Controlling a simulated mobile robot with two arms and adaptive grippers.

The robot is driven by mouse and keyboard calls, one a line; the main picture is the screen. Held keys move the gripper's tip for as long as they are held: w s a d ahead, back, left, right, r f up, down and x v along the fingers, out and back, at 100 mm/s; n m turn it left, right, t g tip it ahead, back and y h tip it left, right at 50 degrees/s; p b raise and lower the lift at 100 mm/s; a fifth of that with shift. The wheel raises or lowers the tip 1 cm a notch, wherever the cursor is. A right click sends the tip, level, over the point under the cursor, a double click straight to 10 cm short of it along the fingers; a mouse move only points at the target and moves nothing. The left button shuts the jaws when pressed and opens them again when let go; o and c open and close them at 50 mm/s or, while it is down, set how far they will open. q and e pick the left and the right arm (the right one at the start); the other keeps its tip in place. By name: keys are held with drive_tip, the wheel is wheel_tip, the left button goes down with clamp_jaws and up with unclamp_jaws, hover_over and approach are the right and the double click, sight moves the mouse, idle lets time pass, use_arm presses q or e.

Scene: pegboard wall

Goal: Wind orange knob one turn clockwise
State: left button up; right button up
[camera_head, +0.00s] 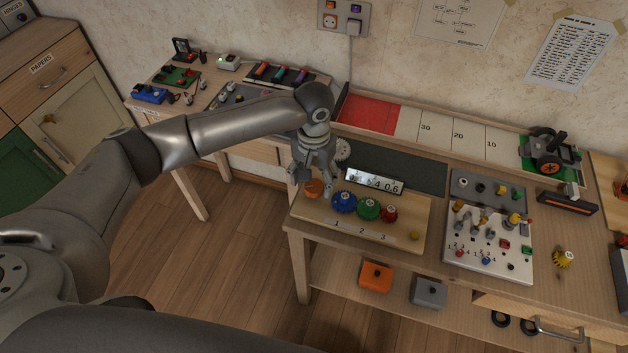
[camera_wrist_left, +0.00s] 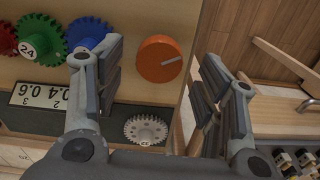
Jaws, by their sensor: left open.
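The orange knob (camera_head: 314,187) sits at the left end of a light wooden board (camera_head: 408,237) on the workbench. In the left wrist view the round knob (camera_wrist_left: 159,59) has a pale line pointing to the right and slightly up. My left gripper (camera_head: 314,178) is above the knob, with its fingers apart. In the left wrist view the open fingers (camera_wrist_left: 160,75) frame the knob from left and right, with visible gaps. I cannot tell whether they reach down to its height. My right gripper is in neither view.
Blue (camera_head: 344,202), green (camera_head: 368,208) and red (camera_head: 389,213) gears stand in a row right of the knob. A number display (camera_head: 374,181) lies behind them. A pale gear (camera_wrist_left: 145,130) is near the knob. The board's edge is close to the right finger.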

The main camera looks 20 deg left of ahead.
use_arm(q)
drive_tip(key=shift+f, duration=0.95)
drive_tip(key=shift+c, duration=0.3)
